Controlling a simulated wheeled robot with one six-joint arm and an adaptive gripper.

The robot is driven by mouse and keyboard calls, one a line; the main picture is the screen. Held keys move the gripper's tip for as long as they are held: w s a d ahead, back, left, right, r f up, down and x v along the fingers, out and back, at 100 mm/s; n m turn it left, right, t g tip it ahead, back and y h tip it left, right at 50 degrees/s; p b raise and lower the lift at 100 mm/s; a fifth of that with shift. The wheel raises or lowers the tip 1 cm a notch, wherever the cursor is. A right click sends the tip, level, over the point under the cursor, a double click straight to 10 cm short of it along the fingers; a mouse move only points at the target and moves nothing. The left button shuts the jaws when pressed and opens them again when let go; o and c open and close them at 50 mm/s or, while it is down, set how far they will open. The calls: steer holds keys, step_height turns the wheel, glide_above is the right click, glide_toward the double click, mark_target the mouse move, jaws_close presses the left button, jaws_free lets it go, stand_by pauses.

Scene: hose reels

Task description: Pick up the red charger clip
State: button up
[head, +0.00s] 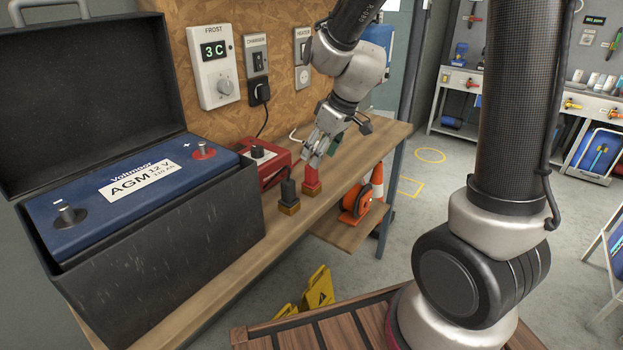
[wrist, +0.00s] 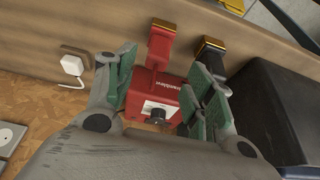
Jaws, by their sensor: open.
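In the wrist view the red clip (wrist: 160,42) shows beyond the charger box (wrist: 153,93), upper middle. My gripper (head: 322,145) is open above the bench, by the red clip; the head view does not show clearly whether they touch. In the wrist view my gripper (wrist: 163,70) has its green-padded fingers spread on either side of the charger box, with nothing held between them.
A blue battery (head: 130,190) sits in an open black box (head: 165,260) at left. The wall behind carries a thermostat (head: 213,65) and sockets. The bench's right end (head: 385,140) looks clear.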

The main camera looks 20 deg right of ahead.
mark_target(311, 168)
steer(key=x, duration=0.7)
steer(key=shift+w+d+f, duration=0.1)
steer(key=shift+w, duration=0.15)
steer(key=c, duration=1.2)
